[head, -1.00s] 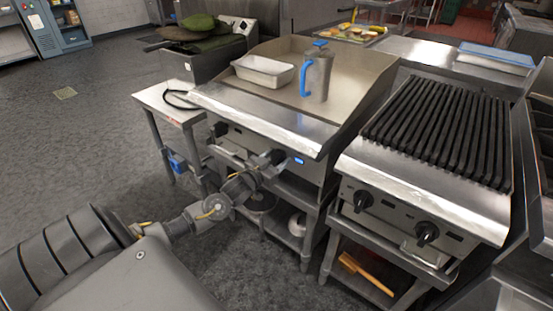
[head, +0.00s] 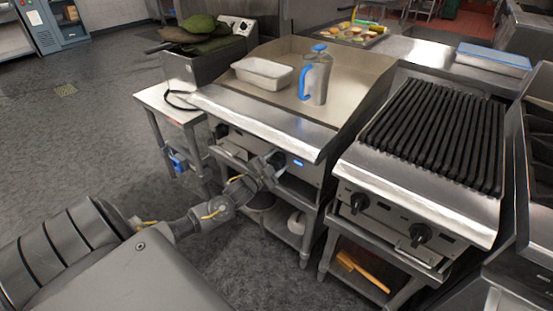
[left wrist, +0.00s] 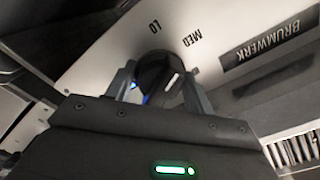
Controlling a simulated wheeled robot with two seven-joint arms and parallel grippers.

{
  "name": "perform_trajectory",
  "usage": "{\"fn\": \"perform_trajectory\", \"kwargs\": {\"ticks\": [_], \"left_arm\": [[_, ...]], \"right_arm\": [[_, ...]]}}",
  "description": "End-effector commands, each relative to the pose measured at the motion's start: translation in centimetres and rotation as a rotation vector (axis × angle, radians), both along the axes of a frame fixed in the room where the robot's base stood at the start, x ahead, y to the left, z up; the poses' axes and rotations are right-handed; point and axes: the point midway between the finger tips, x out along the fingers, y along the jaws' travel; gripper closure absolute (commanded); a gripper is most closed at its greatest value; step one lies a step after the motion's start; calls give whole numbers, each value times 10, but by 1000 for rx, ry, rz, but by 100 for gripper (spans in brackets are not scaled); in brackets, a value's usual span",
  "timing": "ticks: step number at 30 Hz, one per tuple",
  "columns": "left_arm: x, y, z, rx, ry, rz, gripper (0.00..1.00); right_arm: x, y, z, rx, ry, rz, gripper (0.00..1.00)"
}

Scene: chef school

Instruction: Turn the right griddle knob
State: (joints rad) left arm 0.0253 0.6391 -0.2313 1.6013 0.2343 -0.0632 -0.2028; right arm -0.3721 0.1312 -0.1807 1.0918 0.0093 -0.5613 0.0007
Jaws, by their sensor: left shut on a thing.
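The griddle (head: 262,119) has a front panel with a left knob (head: 221,131) and a right knob at its right part. My left gripper (head: 275,162) is at the right knob, close to the panel. In the left wrist view, the black round knob (left wrist: 158,74) with a white pointer mark sits between the two fingers of my left gripper (left wrist: 160,88), which is shut on it. The mark slants toward the upper right. The panel around it reads LO, MED and BRUMWERK. In the head view the gripper mostly hides this knob. My right gripper is not in view.
A blue-handled metal pitcher (head: 315,78) and a white pan (head: 262,73) stand on the griddle. A char grill (head: 407,185) with two black knobs stands to the right. A small side table (head: 163,104) is at the left.

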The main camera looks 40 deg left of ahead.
Motion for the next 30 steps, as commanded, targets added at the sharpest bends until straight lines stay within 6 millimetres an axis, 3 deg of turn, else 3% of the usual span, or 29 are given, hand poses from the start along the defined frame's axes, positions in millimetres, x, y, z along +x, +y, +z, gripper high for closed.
{"fn": "perform_trajectory", "kwargs": {"ticks": [12, 30], "left_arm": [[0, -1, 0, 242, 5, -1, 70], [0, -1, -1, 301, 7, -2, 70]], "right_arm": [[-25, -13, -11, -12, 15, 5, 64], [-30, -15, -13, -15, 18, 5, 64]]}}
